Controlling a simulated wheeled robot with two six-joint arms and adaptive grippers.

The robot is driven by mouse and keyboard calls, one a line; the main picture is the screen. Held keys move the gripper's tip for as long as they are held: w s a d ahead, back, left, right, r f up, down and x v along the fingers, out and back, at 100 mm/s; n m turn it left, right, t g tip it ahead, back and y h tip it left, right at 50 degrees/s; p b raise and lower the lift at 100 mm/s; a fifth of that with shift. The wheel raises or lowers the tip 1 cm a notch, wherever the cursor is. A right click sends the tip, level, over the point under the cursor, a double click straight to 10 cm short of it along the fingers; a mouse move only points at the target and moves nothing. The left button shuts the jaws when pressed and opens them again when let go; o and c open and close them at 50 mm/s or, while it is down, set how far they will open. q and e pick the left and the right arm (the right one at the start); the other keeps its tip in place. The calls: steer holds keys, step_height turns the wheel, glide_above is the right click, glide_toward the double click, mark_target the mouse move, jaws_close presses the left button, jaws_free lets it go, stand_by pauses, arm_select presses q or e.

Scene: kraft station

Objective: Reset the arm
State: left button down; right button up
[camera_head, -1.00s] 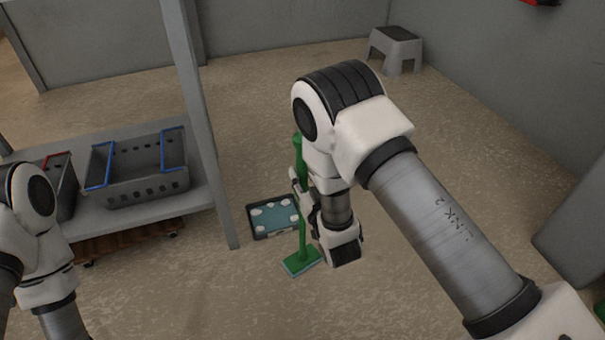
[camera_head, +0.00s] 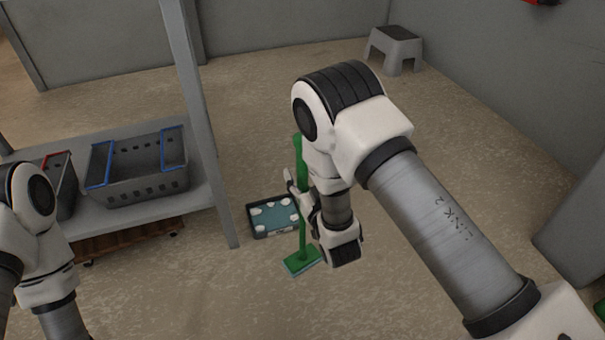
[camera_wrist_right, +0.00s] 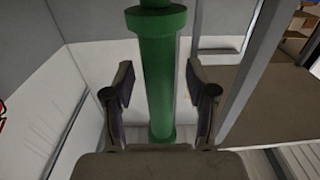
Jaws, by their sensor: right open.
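My right gripper (camera_wrist_right: 160,105) is open in the right wrist view, with one finger on each side of a green pole (camera_wrist_right: 157,75). I see a gap between each finger and the pole. In the head view the right gripper (camera_head: 302,196) is partly hidden by my right arm, beside the upright green pole (camera_head: 302,229). The pole stands on a flat green base (camera_head: 301,263) on the floor. My left arm shows at the left edge of the head view, but its gripper is out of the picture.
A shallow tray (camera_head: 259,236) with white pieces lies on the floor just left of the pole. A shelf (camera_head: 140,210) with grey baskets (camera_head: 145,190) and a metal post (camera_head: 203,130) stands at the left. A grey step stool (camera_head: 394,50) is at the back.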

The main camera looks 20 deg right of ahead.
steer(key=s+d+m+g+h+p, duration=0.25)
steer(key=s+d+p, duration=0.35)
steer(key=s, duration=0.4)
steer(key=s+d+f+g+y+p, duration=0.1)
steer(key=s+f+g, duration=0.4)
steer(key=s, duration=0.3)
steer(key=s+f+n+g, duration=0.1)
steer(key=s+f+g, duration=0.35)
steer(key=s, duration=0.35)
steer(key=s+d+f+g+y+p, duration=0.1)
steer(key=s+f+g, duration=0.35)
steer(key=s, duration=0.35)
step_height(320, 180, up, 39)
steer(key=s+g+p, duration=0.1)
steer(key=p, duration=3.7)
steer(key=shift+a+f, duration=0.2)
steer(key=shift+a, duration=0.1)
steer(key=shift+n+g+h, duration=0.25)
